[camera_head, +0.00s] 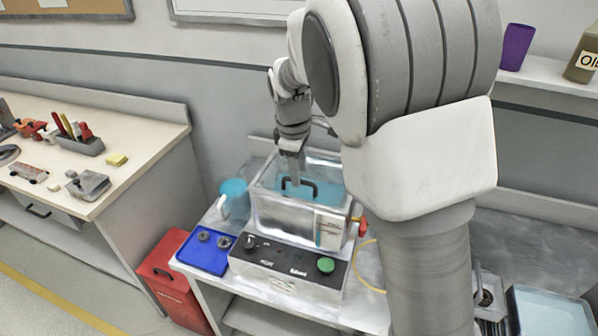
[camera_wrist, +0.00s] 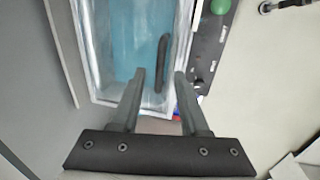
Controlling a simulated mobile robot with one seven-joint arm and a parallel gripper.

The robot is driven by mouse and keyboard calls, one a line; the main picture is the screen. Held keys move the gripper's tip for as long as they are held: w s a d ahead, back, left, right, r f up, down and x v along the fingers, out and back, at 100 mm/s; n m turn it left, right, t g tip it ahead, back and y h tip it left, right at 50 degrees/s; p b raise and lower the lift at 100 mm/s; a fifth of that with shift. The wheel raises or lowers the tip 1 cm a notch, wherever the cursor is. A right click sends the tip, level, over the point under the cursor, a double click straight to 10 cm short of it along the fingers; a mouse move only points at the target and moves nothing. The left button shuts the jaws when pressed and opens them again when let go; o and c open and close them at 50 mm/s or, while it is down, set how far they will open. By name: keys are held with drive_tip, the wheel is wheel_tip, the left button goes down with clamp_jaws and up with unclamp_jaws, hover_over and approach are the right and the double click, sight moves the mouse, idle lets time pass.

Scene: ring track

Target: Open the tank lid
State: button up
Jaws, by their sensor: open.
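A clear-walled metal tank (camera_head: 275,207) with blue inside stands on the bench. A black bar handle (camera_head: 304,183) shows at the tank's top, where the lid (camera_head: 328,178) seems to lie flat and see-through; its edges are hard to tell. My gripper (camera_head: 292,178) points down over the tank, close to the handle. In the wrist view my gripper (camera_wrist: 160,76) is open, and the handle (camera_wrist: 162,62) appears between the two fingertips, nearer the right one. Whether a finger touches it I cannot tell. The tank (camera_wrist: 103,84) also shows there.
A control panel (camera_head: 288,262) with a green button (camera_head: 326,265) sits in front of the tank. A blue tray (camera_head: 205,251) with small metal parts and a blue cup (camera_head: 235,198) are at its left. A red box (camera_head: 172,280) stands on the floor.

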drive_tip(key=shift+w+d+f, duration=0.1)
drive_tip(key=shift+w+f, duration=0.05)
drive_tip(key=shift+f, duration=0.7)
drive_tip(key=shift+c, duration=0.3)
clamp_jaws()
idle(0.6)
